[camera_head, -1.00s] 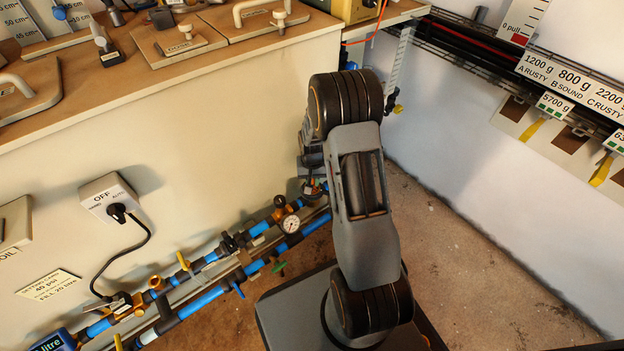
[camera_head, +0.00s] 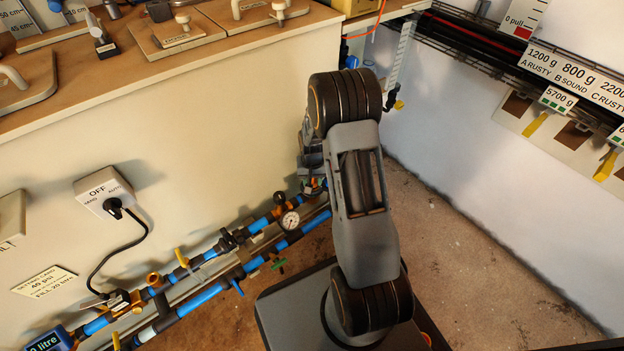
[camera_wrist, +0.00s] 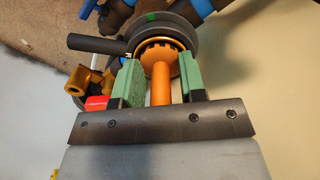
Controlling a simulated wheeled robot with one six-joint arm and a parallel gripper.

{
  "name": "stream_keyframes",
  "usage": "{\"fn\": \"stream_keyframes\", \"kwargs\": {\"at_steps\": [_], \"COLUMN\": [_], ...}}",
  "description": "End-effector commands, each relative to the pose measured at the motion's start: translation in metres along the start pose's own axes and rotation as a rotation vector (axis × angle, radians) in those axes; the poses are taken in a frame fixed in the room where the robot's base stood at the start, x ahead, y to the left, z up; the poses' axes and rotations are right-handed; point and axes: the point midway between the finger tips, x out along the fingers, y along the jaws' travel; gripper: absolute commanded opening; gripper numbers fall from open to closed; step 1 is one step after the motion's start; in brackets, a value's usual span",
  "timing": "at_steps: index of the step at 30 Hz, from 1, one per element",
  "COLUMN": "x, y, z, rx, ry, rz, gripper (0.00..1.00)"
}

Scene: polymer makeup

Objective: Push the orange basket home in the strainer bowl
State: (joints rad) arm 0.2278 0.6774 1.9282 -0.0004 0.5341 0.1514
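In the wrist view, the orange basket (camera_wrist: 160,88) has a straight orange stem and a wider toothed head set at the mouth of a dark round strainer bowl (camera_wrist: 187,29). My gripper (camera_wrist: 161,68) has two green-padded fingers, one on each side of the stem. Gaps show between the stem and both pads, so it looks open around it. The fingertips are close to the toothed head; I cannot tell whether they touch it. How deep the basket sits is hidden. In the head view, my arm hides most of the gripper and the bowl.
A dark rod (camera_wrist: 97,44) sticks out left of the bowl, with a brass fitting (camera_wrist: 83,80) and a red part (camera_wrist: 97,103) nearby. Blue pipework with a gauge (camera_head: 290,219) runs along the cream cabinet (camera_head: 220,130). Floor (camera_head: 470,260) is open to the right.

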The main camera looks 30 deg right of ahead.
Motion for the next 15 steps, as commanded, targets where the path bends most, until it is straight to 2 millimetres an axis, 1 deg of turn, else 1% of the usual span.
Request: {"fn": "stream_keyframes", "kwargs": {"at_steps": [1,3,10,13,15], "x": [0.000,0.000,-0.001,-0.008,-0.018], "y": [0.000,0.000,0.000,0.000,0.000], "z": [0.000,0.000,0.000,0.000,0.000], "rx": [0.000,0.000,0.000,0.000,0.000], "ry": [0.000,-0.001,-0.001,0.000,0.000], "rz": [0.000,0.000,0.000,0.000,0.000], "gripper": [0.42,0.48,0.48,0.48,0.48]}}
